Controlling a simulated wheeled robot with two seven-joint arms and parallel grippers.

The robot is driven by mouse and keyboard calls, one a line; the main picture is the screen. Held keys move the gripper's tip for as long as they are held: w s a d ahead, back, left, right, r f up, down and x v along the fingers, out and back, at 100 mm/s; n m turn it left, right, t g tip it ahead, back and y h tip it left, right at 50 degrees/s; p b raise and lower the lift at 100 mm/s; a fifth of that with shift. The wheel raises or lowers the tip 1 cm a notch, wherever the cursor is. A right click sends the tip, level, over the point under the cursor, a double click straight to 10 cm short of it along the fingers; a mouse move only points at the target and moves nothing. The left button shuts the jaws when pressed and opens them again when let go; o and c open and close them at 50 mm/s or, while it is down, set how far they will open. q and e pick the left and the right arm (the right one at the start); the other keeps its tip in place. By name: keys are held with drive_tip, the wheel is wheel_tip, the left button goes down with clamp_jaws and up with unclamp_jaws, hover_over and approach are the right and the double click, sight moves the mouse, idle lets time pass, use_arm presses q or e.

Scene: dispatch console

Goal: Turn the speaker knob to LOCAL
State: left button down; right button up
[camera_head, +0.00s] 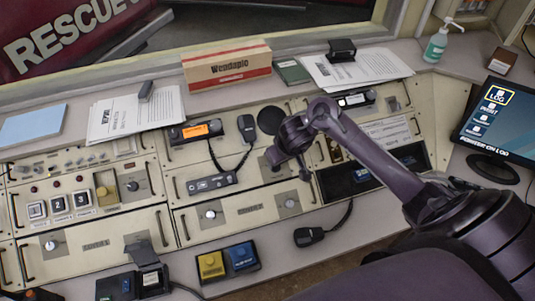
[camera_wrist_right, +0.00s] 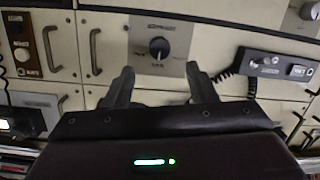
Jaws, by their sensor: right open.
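The speaker knob (camera_wrist_right: 158,47) is a dark round knob on a grey metal plate (camera_wrist_right: 176,35) in the right wrist view, with small lettering too blurred to read. My right gripper (camera_wrist_right: 160,80) is open, its fingers apart and the knob showing beyond and between the tips. I see no contact with the knob. In the head view my right gripper (camera_head: 289,167) is over the middle of the console and largely hides the knob there. The knob's setting cannot be read clearly. My left gripper is not in view.
A radio unit (camera_head: 211,183) and a corded handset (camera_head: 246,128) are left of the right gripper. Yellow and blue button boxes (camera_head: 227,261) stand on the front ledge. A monitor (camera_head: 492,120) stands at the right.

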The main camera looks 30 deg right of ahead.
sight(277, 169)
drive_tip(key=b+x, duration=0.2)
drive_tip(key=x, duration=0.4)
drive_tip(key=shift+s+f, duration=0.1)
drive_tip(key=shift+f, duration=0.05)
drive_tip(key=shift+d+f, duration=0.1)
drive_tip(key=shift+f, duration=0.25)
drive_tip(key=shift+w+f, duration=0.2)
drive_tip(key=shift+w, duration=0.1)
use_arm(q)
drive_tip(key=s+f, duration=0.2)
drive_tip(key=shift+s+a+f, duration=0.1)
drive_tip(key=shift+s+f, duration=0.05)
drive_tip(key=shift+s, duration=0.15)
use_arm(e)
drive_tip(key=c, duration=1)
